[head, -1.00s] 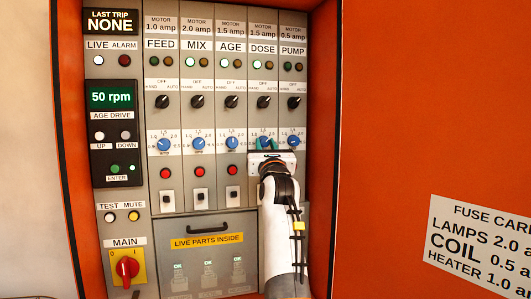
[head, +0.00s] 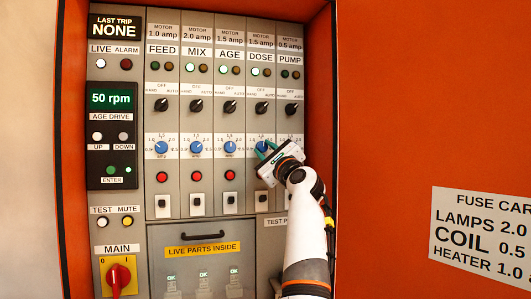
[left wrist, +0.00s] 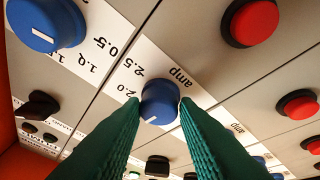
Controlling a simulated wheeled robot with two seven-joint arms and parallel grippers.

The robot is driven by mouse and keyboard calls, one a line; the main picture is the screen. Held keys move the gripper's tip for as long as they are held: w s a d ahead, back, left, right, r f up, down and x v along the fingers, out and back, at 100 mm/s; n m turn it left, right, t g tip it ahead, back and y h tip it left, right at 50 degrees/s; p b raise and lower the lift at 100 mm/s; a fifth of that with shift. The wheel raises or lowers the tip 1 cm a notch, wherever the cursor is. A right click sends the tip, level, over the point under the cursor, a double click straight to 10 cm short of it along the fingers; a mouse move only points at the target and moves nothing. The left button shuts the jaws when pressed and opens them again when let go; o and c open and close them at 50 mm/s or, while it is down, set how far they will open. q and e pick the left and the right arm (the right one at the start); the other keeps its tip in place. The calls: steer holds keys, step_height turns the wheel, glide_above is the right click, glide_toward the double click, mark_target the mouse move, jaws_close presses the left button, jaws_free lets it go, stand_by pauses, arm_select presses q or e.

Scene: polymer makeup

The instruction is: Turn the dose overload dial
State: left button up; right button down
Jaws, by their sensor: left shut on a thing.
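The dose overload dial (head: 262,147) is a small blue knob in the DOSE column of the panel. My left gripper (head: 264,151) has its green fingers on the dial, with the arm coming up from the lower right. The gripper is tilted and partly covers the dial and its scale. In the left wrist view the blue dial (left wrist: 159,102) sits between the tips of the green fingers (left wrist: 160,112), which are shut on it. A white pointer line shows on its face. My right gripper is not in view.
The pump dial, hidden in the head view behind my gripper, appears close by as another blue dial (left wrist: 46,24) in the left wrist view. The age dial (head: 230,146) is on the left. Red buttons (head: 230,176) and black selector knobs (head: 262,107) are below and above the dials.

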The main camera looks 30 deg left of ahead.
arm_select(q)
steer(key=shift+n, duration=0.6)
steer(key=o, duration=1)
steer(key=shift+c, duration=0.2)
steer(key=b+v, duration=0.6)
steer(key=v, duration=0.6)
steer(key=shift+w+d, duration=0.1)
